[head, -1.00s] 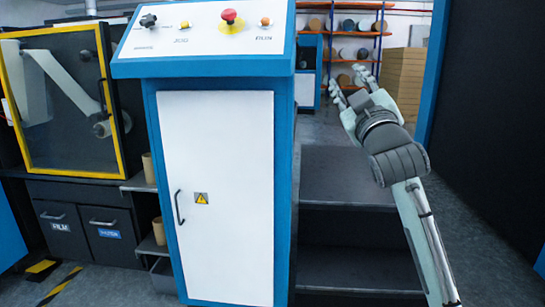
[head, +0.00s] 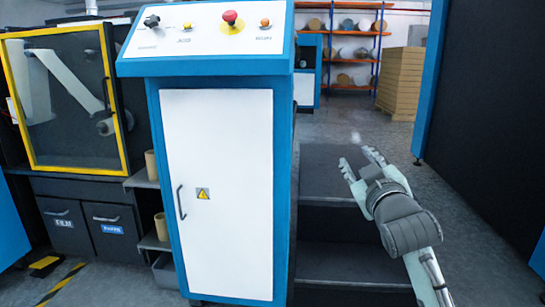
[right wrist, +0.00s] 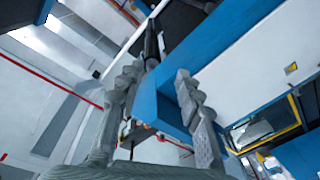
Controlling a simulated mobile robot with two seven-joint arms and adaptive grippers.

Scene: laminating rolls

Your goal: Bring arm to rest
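My right gripper (head: 362,163) is in the head view, right of the blue and white control console (head: 215,190) and over the dark steps. Its two fingers are apart with nothing between them. In the right wrist view the open fingers (right wrist: 160,105) show with the blue edge of a cabinet behind them. My right arm comes in from the lower right. My left gripper is not in the head view.
The console's sloped top carries a red button (head: 229,17) and several small controls. Dark steps (head: 335,184) lie beside it. A yellow-framed guard door (head: 65,100) is at left. Stacked brown boards (head: 400,82) and a shelf of rolls stand at the back. Grey floor is clear at right.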

